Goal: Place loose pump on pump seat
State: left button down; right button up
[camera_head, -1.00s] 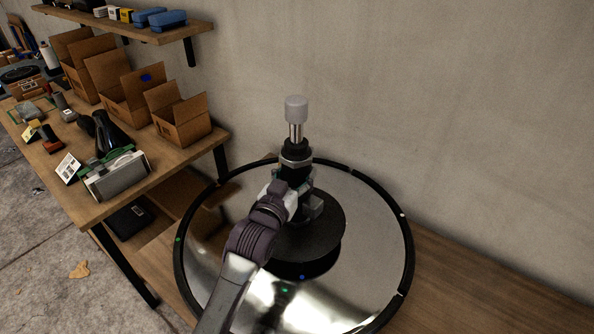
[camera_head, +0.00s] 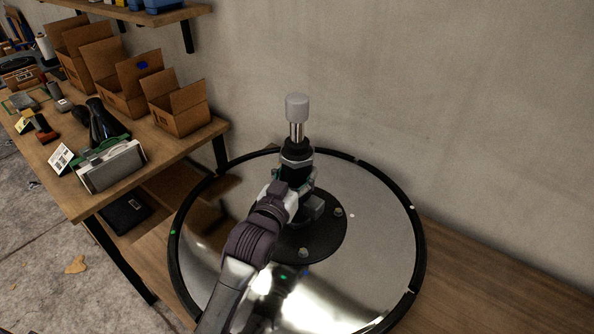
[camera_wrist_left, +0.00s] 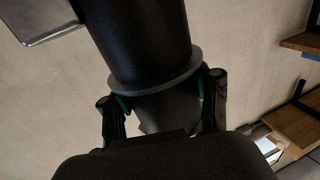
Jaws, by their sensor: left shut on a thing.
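The loose pump (camera_head: 297,155) stands upright over the middle of a shiny round base in the head view. It has a black body, a silver rod and a grey cap on top. My left gripper (camera_head: 292,187) is shut around its body. In the left wrist view, the gripper fingers (camera_wrist_left: 163,108) are on both sides of the black cylinder (camera_wrist_left: 145,45), just below its collar. A dark round plate (camera_head: 325,233) lies under the pump, with bolt heads showing near its edge. The pump seat is hidden or cannot be told apart from this plate. My right gripper is not in view.
The shiny round base (camera_head: 385,235) has a black rim and lies by the wall on a wooden surface (camera_head: 480,280). A workbench (camera_head: 95,205) at the left holds open cardboard boxes (camera_head: 178,115), a hair dryer and small tools. A shelf (camera_head: 140,15) hangs above.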

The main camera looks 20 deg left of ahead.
pick_arm(q)
jog(key=c, duration=0.6)
grip_release()
jog(key=shift+s+f, duration=0.1)
jog(key=shift+f, duration=0.05)
jog(key=shift+o, duration=1.4)
jog(key=shift+s, duration=0.1)
jog(key=shift+o, duration=0.3)
jog(key=shift+r, duration=0.2)
jog(key=s+a+b, duration=0.1)
jog(key=s, duration=1.1)
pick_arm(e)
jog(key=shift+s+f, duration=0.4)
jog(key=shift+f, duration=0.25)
